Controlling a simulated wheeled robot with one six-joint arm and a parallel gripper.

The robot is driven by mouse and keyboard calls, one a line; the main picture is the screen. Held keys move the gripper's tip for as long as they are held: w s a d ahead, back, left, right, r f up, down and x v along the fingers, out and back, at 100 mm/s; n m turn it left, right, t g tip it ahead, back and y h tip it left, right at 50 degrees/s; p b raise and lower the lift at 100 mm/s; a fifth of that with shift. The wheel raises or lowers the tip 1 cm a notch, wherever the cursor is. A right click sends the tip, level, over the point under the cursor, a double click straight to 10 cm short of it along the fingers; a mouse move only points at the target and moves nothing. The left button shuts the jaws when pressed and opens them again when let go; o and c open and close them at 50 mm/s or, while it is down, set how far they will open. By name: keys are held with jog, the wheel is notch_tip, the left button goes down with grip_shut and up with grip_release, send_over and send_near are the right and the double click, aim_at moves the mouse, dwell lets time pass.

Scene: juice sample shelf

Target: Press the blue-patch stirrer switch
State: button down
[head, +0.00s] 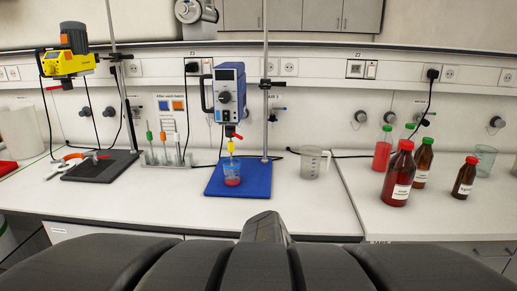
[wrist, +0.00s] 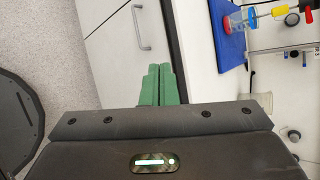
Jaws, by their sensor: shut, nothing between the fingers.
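A white panel marked "After each batch" hangs on the back wall in the head view. It bears a blue patch (head: 163,106) beside an orange patch (head: 178,106); whether either is a pressable switch is too small to tell. My gripper (wrist: 157,70) shows green fingers, shut and empty, in the wrist view. It is over the bench's front side, apart from the base plate (wrist: 228,45) at upper right.
A yellow stirrer (head: 68,64) stands at left over a black plate (head: 100,166). A clear jug (head: 312,163) and brown bottles (head: 398,175) stand at right. The bench front between the plates is clear.

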jog(key=w+d+r+m+t+h+p, duration=0.1)
jog(key=w+d+r+m+t+h, duration=0.2)
jog(key=w+d+r+m+h, duration=0.35)
jog(key=d+r+m+g+h+p, duration=0.2)
jog(key=d+r+m+h, duration=0.9)
jog(key=m, duration=1.1)
jog(key=d+r+p, duration=0.1)
jog(key=d+r, duration=0.3)
jog(key=d, duration=0.3)
jog(key=shift+s+d+r, duration=0.15)
jog(key=shift+d+r, duration=0.05)
jog(key=shift+d, duration=0.15)
jog(key=shift+h, duration=0.25)
